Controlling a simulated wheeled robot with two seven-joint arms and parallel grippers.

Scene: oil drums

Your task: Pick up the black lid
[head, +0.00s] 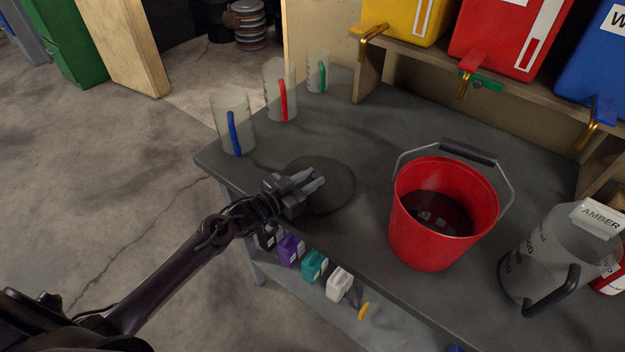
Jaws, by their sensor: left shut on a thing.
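The black lid (338,186) is a flat dark disc at the left part of the grey table. It looks to lie flat, but I cannot tell if it touches the tabletop. My left gripper (316,183) reaches in from the lower left, over the lid's near-left side, with its fingers close together and shut on the lid. The gripper hides part of the lid. My right gripper is not in view.
A red bucket (415,235) with dark liquid stands right of the lid on the grey table (350,235). Clear jugs with blue (236,125), red (281,90) and green handles stand behind. A large jug (535,255) is at right. Small bottles sit below the table.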

